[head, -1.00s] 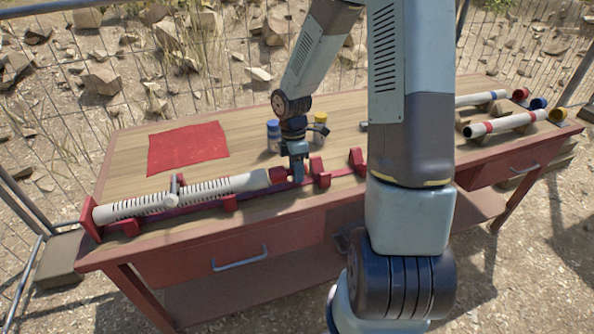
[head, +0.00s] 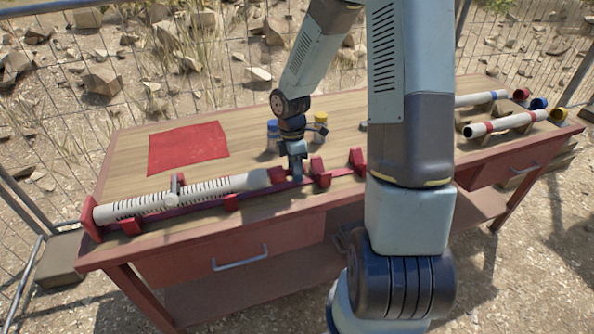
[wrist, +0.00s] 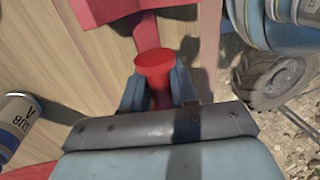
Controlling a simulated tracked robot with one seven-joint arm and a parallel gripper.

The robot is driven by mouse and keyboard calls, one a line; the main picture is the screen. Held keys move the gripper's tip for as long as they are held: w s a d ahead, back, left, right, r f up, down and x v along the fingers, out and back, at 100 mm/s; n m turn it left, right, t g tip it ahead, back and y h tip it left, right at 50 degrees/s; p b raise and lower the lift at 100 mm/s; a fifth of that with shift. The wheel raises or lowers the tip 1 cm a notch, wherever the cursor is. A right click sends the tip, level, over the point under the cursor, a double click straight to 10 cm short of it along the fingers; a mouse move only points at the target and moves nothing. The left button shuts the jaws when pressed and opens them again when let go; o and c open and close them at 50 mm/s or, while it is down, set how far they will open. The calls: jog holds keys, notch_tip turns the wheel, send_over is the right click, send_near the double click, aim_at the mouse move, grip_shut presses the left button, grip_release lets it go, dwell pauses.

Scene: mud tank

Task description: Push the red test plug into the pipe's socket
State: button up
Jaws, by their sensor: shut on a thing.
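The pipe (head: 200,193) is white and slotted with a short side stub. It lies along a red cradle rail at the front of the bench. Its right end is a dull red part (head: 277,175), which I take as the socket. My gripper (head: 297,176) points down just right of that end. In the wrist view my gripper (wrist: 158,88) is shut on the red test plug (wrist: 154,64), whose round flange shows between the fingers. The pipe is hidden from the wrist view, so I cannot tell whether the plug touches or enters the socket.
Red cradle brackets (head: 320,172) rise right of my gripper; one shows ahead in the wrist view (wrist: 110,8). A blue-lidded can (head: 273,130) and a yellow-lidded one (head: 320,125) stand behind. A red cloth (head: 188,148) lies back left. Spare pipes (head: 505,124) lie right.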

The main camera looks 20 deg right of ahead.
jog(key=shift+a, duration=2.35)
jog(key=o, duration=0.9)
jog(key=shift+o, duration=0.2)
notch_tip(320, 180, up, 12)
jog(key=w+r, duration=0.1)
jog(key=w, duration=0.2)
notch_tip(320, 180, up, 13)
jog(key=m+t+h, duration=0.1)
jog(key=m+t, duration=0.3)
jog(key=m, duration=0.6)
send_over(279, 167)
jog(key=s+d, duration=0.3)
jog(key=s, duration=0.5)
jog(key=s+d+r+m+t, duration=0.1)
jog(key=s+r+m+t, duration=0.1)
jog(key=s, duration=0.4)
jog(key=s+d+r+m+t+y, duration=0.1)
jog(key=s+d+r+m, duration=0.1)
jog(key=s+r+m, duration=0.2)
jog(key=shift+s+m+t, duration=0.4)
jog(key=shift+s+m, duration=0.45)
jog(key=shift+m, duration=0.15)
